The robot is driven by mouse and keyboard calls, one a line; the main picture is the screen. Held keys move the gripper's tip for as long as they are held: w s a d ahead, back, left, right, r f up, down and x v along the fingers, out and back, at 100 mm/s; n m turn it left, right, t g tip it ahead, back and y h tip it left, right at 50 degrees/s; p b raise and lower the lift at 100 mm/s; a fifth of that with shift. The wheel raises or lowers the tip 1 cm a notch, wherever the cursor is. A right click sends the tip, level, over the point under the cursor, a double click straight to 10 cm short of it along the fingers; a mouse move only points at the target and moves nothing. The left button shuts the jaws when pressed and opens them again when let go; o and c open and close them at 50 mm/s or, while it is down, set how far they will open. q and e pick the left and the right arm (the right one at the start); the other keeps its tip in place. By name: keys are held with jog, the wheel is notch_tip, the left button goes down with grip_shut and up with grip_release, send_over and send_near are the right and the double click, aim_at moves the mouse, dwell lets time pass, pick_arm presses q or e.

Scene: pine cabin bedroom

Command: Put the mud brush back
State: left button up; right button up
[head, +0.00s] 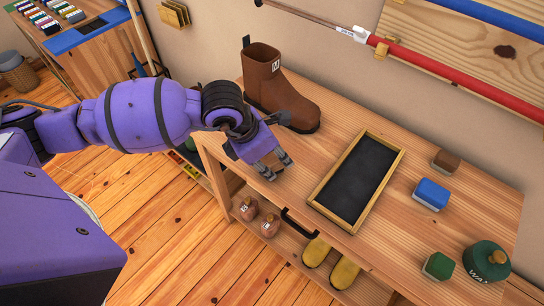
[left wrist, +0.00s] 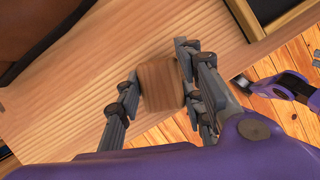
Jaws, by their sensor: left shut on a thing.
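My left gripper (head: 273,165) is over the front edge of the bench, between the brown boot and the framed black tray. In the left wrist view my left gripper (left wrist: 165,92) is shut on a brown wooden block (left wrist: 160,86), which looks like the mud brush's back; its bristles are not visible. In the head view the fingers mostly hide it. The black tray (head: 396,163) with a wooden rim lies empty to the right of the gripper.
The brown boot (head: 268,82) stands behind the gripper. Yellow boots (head: 345,271) are on the lower shelf. A black handle (head: 298,222) is at the front.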

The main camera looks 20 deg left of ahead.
pick_arm(q)
jog(key=shift+f, duration=0.1)
jog(key=o, duration=1.3)
jog(key=shift+r, duration=0.25)
jog(key=v, duration=1.1)
jog(key=shift+s+a+r, duration=0.1)
jog(key=shift+a+r, duration=0.05)
jog(key=shift+r, duration=0.2)
